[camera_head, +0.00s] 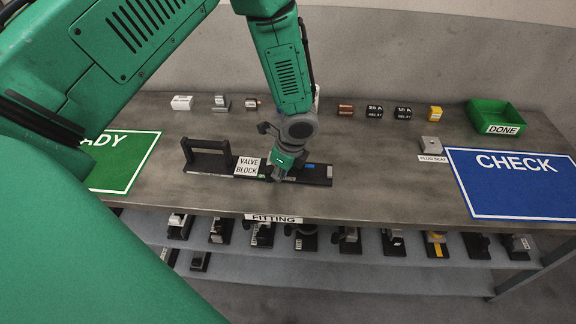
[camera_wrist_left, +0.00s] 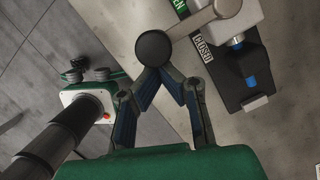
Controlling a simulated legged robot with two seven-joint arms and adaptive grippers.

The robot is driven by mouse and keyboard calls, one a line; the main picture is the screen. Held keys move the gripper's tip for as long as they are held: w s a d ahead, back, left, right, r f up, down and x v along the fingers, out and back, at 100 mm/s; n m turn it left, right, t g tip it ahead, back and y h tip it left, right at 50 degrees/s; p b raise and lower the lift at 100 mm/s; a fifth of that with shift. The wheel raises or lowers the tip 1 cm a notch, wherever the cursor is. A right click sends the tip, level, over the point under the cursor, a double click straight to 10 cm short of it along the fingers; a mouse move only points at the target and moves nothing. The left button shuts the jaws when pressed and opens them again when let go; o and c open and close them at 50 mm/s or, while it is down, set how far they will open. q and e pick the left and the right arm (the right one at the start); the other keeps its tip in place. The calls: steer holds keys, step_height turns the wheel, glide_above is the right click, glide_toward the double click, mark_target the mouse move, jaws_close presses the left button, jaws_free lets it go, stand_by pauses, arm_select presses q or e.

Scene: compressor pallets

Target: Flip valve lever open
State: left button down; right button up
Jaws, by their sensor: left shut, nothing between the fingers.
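In the left wrist view, the valve lever (camera_wrist_left: 197,20) is a grey bar running from the pale valve body (camera_wrist_left: 238,18) to a round dark knob (camera_wrist_left: 155,48). A "CLOSED" label (camera_wrist_left: 202,48) and part of a green label (camera_wrist_left: 179,7) show beside the lever. My left gripper, also in the wrist view (camera_wrist_left: 166,73), is shut and empty, its fingertips just by the knob; contact is unclear. My right gripper is not in view.
A black handle (camera_head: 207,158) stands left of the label. Small parts line the bench's back, with a green DONE bin (camera_head: 496,116) at right. A blue CHECK mat (camera_head: 515,180) and green READY mat (camera_head: 122,160) lie at the sides. Parts fill the shelf below.

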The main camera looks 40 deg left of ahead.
mark_target(267, 174)
arm_select(q)
steer(key=shift+s+a+r+m, duration=0.1)
steer(key=shift+s+a+m, duration=0.4)
steer(key=shift+m, duration=0.4)
steer(key=shift+s+a+m+t+p, duration=0.25)
steer(key=shift+a+m, duration=0.15)
steer(key=shift+m, duration=0.1)
steer(key=shift+s+a+m+t+p, duration=0.15)
steer(key=shift+a+m+t+p, duration=0.1)
steer(key=shift+a+m, duration=0.2)
steer(key=shift+s+a, duration=0.1)
steer(key=shift+a, duration=0.3)
steer(key=shift+s, duration=0.1)
